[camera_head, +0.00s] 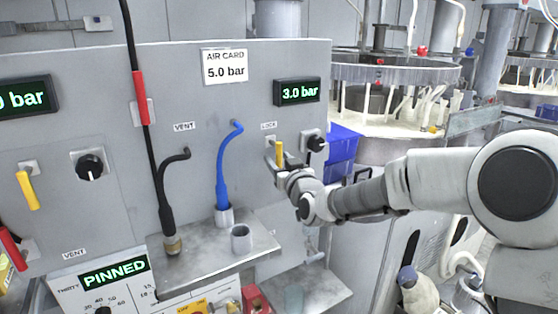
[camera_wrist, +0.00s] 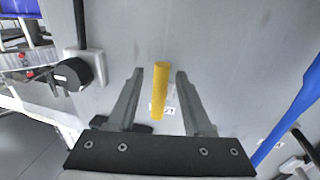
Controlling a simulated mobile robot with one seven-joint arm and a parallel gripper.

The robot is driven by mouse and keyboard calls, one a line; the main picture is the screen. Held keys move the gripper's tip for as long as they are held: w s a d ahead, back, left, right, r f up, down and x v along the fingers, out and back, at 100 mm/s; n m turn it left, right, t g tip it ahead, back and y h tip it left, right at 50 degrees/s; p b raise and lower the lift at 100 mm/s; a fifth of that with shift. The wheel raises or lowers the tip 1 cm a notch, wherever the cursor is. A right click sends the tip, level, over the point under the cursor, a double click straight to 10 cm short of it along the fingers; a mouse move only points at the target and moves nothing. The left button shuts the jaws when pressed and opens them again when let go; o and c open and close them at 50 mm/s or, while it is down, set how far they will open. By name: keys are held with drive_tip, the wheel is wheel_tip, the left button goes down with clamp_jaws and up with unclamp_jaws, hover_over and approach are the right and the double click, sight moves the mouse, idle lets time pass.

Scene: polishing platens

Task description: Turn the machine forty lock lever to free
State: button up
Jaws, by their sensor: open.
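A yellow lever (camera_head: 279,152) is on the grey panel just below the small LOCK label (camera_head: 269,126). In the wrist view the yellow lever (camera_wrist: 160,85) appears between my two fingers, with a gap on each side. My gripper (camera_wrist: 158,76) is open and faces the panel. In the head view my gripper (camera_head: 272,163) is at the lever, and the wrist hides part of it. I cannot tell how deep the lever sits between the fingers.
A black knob (camera_head: 316,143) is right of the lever, below a 3.0 bar display (camera_head: 297,91). A blue hose (camera_head: 222,170) and a black hose (camera_head: 161,180) run to a metal shelf (camera_head: 262,244). Another yellow lever (camera_head: 28,190) is far left. A sign (camera_head: 114,273) reads PINNED.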

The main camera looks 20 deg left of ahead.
clamp_jaws()
idle(0.4)
drive_tip(key=shift+s+a+m+b, duration=0.15)
drive_tip(key=shift+s+m+b, duration=0.05)
drive_tip(key=shift+m+b, duration=0.45)
drive_tip(key=shift+s+a+r+m+g+b, duration=0.25)
drive_tip(key=shift+s+r+m+g+b, duration=0.15)
drive_tip(key=shift+m, duration=1.2)
drive_tip(key=shift+s+a+r+m+g+b, duration=0.15)
drive_tip(key=shift+s+a+m+g+b, duration=0.2)
drive_tip(key=shift+m, duration=1.2)
drive_tip(key=shift+s+a+r+m+g+b, duration=0.2)
drive_tip(key=shift+r+m+g+b, duration=0.25)
drive_tip(key=shift+m, duration=1.15)
drive_tip(key=shift+f, duration=0.1)
